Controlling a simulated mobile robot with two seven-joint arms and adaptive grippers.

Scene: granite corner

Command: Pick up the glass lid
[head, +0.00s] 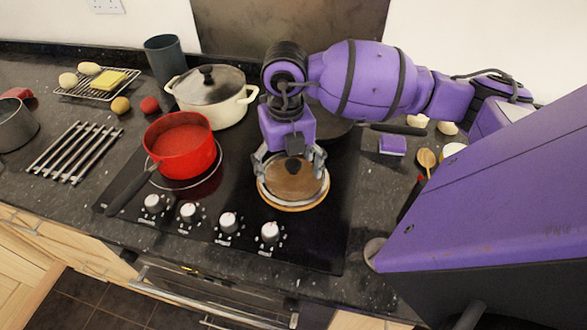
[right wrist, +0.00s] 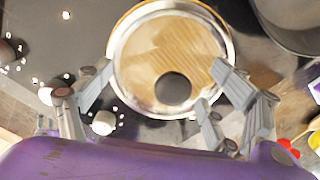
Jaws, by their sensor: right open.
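The glass lid (head: 296,192) has a metal rim and a dark round knob. It lies flat over a round wooden board on the front right of the black hob. My right gripper (head: 291,168) is above it, pointing down, with its fingers spread. In the right wrist view the lid (right wrist: 150,55) shows wood through its glass, and its knob (right wrist: 173,88) sits between the open fingers of the gripper (right wrist: 162,75). The gripper holds nothing; whether a fingertip touches the lid is unclear. My left gripper is not in view.
A red pan (head: 181,146) stands left of the lid on the hob, and a cream pot (head: 222,114) with its own lid stands behind. A dark pan (head: 335,127) is partly hidden behind my right arm. Several knobs (head: 228,221) line the hob's front. A purple sponge (head: 392,146) lies to the right.

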